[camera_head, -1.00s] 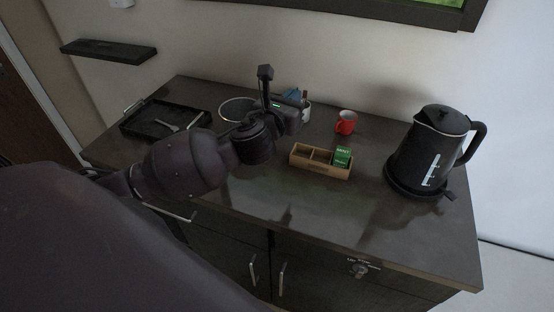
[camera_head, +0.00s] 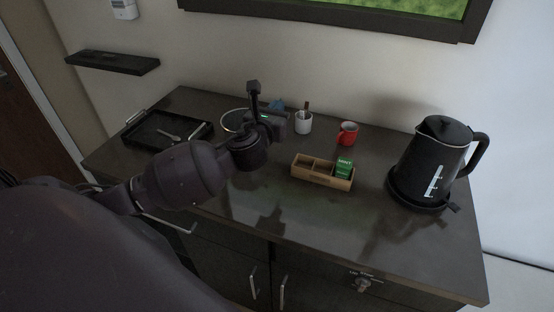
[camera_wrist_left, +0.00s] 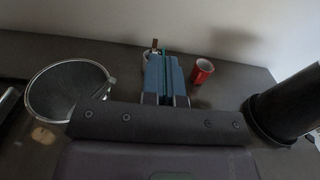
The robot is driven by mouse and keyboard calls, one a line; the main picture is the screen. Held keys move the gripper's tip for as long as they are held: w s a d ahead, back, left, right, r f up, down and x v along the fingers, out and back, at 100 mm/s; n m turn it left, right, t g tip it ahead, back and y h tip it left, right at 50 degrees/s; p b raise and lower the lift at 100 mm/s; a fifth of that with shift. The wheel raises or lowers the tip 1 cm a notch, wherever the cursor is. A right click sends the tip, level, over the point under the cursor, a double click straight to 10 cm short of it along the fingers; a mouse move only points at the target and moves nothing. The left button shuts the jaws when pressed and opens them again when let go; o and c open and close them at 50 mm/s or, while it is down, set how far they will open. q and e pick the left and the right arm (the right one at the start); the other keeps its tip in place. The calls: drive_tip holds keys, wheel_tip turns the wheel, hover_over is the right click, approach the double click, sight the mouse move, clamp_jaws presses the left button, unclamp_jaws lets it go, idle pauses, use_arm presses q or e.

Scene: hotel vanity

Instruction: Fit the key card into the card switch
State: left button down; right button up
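The card switch (camera_head: 123,9) looks like a small white box on the wall, cut by the top edge of the head view at upper left. My left gripper (camera_head: 277,106) is above the back of the counter, left of the white cup. In the left wrist view its two blue fingers (camera_wrist_left: 166,76) are close together. A thin teal strip, which looks like the key card (camera_wrist_left: 164,62) edge-on, shows between them and reaches past the tips. The card's face is hidden. My right gripper is out of view.
The white cup (camera_head: 303,124) holds a brown stick. A red mug (camera_head: 347,134), wooden box (camera_head: 322,176), black kettle (camera_head: 433,160), black tray (camera_head: 143,137) and round rimmed container (camera_head: 231,120) stand on the counter. A dark shelf (camera_head: 113,63) sits below the switch.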

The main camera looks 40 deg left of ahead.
use_arm(q)
wheel_tip(320, 180, down, 14)
drive_tip(key=b, duration=0.2)
drive_tip(key=shift+f+b, duration=0.1)
drive_tip(key=shift+b, duration=0.25)
drive_tip(key=shift+f, duration=0.3)
